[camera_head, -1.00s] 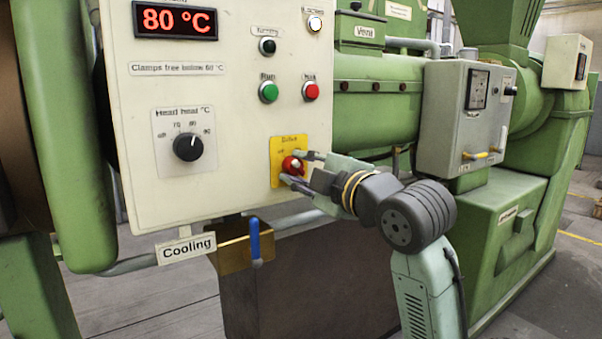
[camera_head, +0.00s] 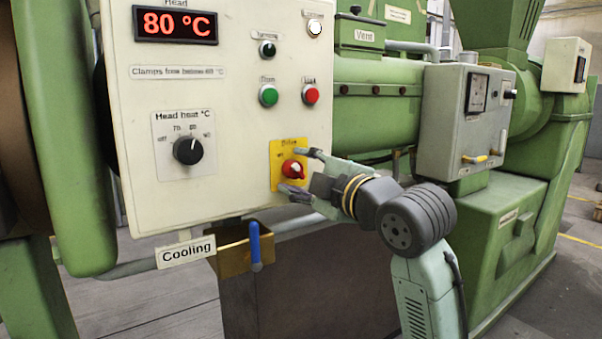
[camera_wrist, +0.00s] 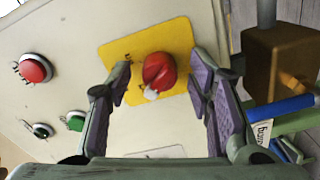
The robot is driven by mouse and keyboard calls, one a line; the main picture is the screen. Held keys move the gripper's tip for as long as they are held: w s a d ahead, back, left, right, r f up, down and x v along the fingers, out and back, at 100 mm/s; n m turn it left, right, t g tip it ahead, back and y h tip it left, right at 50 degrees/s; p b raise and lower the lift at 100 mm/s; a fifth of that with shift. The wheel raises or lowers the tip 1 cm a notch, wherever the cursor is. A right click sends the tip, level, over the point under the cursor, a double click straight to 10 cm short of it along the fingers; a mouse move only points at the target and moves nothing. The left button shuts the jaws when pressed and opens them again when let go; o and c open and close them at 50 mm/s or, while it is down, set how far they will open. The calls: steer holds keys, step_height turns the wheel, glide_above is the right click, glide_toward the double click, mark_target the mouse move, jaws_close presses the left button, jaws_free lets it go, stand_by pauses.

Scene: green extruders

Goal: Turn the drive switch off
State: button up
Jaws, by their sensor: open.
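The drive switch is a red rotary knob (camera_head: 293,169) on a yellow plate (camera_head: 276,172) at the lower right of the white control panel. It also shows in the wrist view as a red knob (camera_wrist: 158,71) with a pale pointer, on its yellow plate (camera_wrist: 115,52). My gripper (camera_head: 302,173) is open, with one finger above and one below the knob in the head view. In the wrist view my gripper (camera_wrist: 161,84) has its fingers apart on either side of the knob, with gaps between them and the knob.
The panel has a head heat dial (camera_head: 187,150), green (camera_head: 268,95) and red (camera_head: 311,94) buttons, and an 80 °C display (camera_head: 175,24). A blue-handled cooling valve (camera_head: 254,245) sits just below the panel. A grey box (camera_head: 463,120) stands to the right.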

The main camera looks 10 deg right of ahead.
steer(key=v, duration=1.2)
steer(key=shift+f, duration=0.1)
